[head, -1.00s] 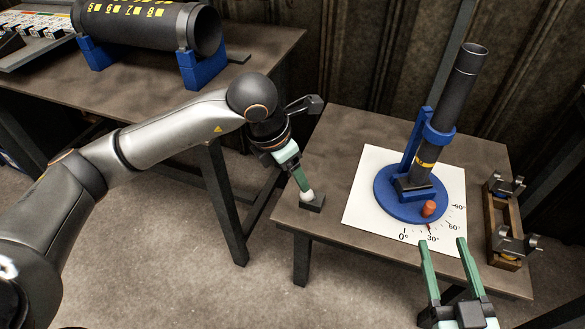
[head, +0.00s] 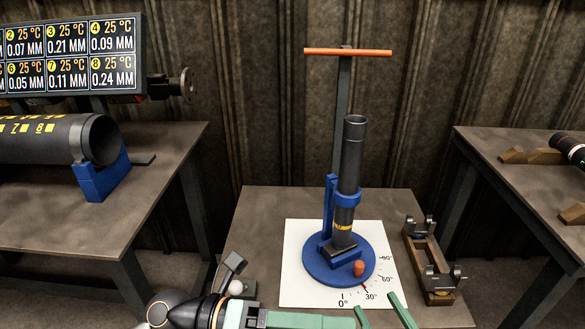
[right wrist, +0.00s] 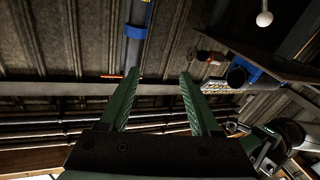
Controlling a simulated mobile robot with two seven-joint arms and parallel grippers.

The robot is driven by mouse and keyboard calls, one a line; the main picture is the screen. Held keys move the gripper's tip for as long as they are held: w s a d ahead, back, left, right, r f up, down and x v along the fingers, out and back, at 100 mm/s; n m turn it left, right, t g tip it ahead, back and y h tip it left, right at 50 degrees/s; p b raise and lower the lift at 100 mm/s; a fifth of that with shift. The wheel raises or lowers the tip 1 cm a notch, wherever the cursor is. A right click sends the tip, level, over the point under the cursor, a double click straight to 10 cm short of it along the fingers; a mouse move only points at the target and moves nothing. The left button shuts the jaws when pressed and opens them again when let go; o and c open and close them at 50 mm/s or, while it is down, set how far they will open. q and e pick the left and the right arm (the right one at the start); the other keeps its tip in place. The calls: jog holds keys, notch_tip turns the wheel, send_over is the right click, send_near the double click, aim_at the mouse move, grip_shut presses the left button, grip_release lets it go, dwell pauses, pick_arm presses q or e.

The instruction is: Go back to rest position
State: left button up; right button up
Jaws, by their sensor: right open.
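My right gripper (head: 375,302) shows at the bottom of the head view, its two green fingers apart and empty, in front of the angle-marked white sheet (head: 297,262). In the right wrist view, the same gripper (right wrist: 158,78) has its fingers spread with nothing between them. My left gripper (head: 325,321) lies low along the bottom edge of the head view, pointing right. A green finger shows, but the frame edge cuts it off, so its opening is unclear.
A dark tube (head: 352,150) leans in a blue stand (head: 318,265) on the middle table. A wooden cradle (head: 430,262) stands right of it. A white ball knob (head: 236,287) is at the table's left. Side tables hold a large pipe (head: 45,142) and a dark cylinder (head: 570,147).

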pick_arm(q)
jog(key=w+a+r+n+t+h, duration=0.3)
jog(key=r+n+t+h, duration=0.1)
jog(key=n+t, duration=0.4)
jog(key=w+a+f+n+t+y, duration=0.3)
jog(key=a+n+t+y, duration=0.35)
jog(key=n, duration=0.45)
jog(key=w+a+f+n+t+y, duration=0.3)
jog(key=a+n+t+y, duration=0.25)
jog(key=n+t, duration=0.4)
jog(key=s+a+f+n+g+y+p, duration=0.1)
jog(key=s+a+f+n+g+y, duration=0.1)
jog(key=a+f+n+g+y, duration=0.35)
jog(key=s+f+n+g+y+p, duration=0.3)
jog(key=s+f+g+p, duration=0.3)
jog(key=p, duration=1.5)
jog(key=s+n+g, duration=0.1)
jog(key=s, duration=0.2)
jog(key=shift+a+f+n+p, duration=0.25)
jog(key=shift+a+n+p, duration=0.05)
jog(key=shift+a+p, duration=0.05)
pick_arm(e)
jog(key=s+d+f+m+g+h, duration=0.2)
jog(key=s+f+m+g+h, duration=0.1)
jog(key=s+g, duration=0.5)
jog(key=shift+s+d+f+g, duration=0.2)
jog(key=shift+s+f+g, duration=0.1)
jog(key=shift+s+f, duration=0.3)
